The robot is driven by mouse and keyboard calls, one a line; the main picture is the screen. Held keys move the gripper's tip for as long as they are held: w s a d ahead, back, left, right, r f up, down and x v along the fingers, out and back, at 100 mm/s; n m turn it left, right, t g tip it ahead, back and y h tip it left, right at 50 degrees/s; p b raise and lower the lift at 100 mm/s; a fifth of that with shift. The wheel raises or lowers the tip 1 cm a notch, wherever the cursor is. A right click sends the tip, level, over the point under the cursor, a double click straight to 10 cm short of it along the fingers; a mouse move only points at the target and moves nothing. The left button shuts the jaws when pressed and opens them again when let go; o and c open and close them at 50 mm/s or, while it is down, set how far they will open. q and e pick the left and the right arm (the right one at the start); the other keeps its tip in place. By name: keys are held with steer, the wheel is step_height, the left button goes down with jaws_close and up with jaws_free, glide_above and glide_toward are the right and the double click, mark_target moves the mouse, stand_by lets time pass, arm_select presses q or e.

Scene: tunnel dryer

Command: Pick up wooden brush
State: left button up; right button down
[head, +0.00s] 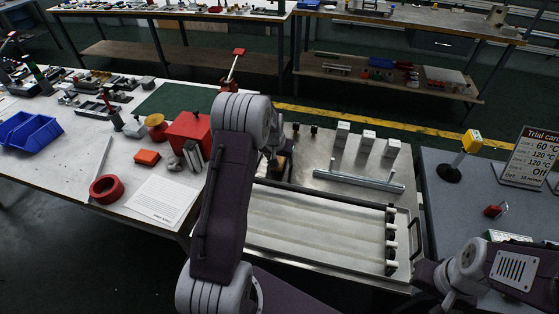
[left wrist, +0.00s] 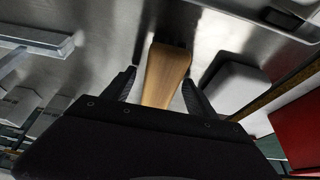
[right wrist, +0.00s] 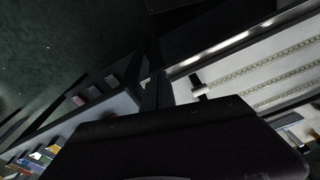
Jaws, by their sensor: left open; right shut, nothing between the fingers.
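The wooden brush (left wrist: 167,66) shows in the left wrist view as a tan wooden handle with a dark end, over a shiny metal surface. My left gripper (left wrist: 159,77) is open, with one finger on each side of the handle; small gaps show and it is not clamped. In the head view my left arm hides most of the brush and the gripper. My right gripper (right wrist: 155,75) is shut and empty in the right wrist view, beside the long metal-framed unit and above a dark floor.
The steel table has white blocks (head: 341,134) and a metal bar (head: 358,180) beyond the roller bed (head: 315,222). A red box (head: 188,138), red tape roll (head: 104,189) and paper sheet (head: 162,200) lie on the left bench. A sign (head: 530,158) stands on the right.

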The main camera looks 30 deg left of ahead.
arm_select(q)
steer(key=shift+f, duration=0.15)
jaws_close()
steer(key=shift+r, duration=0.6)
step_height(320, 180, up, 3)
steer(key=shift+r+p, duration=0.1)
steer(key=shift+p, duration=0.25)
steer(key=s+d+r, duration=0.3)
steer(key=d+r, duration=0.4)
steer(key=d, duration=0.4)
steer(key=shift+s, duration=0.25)
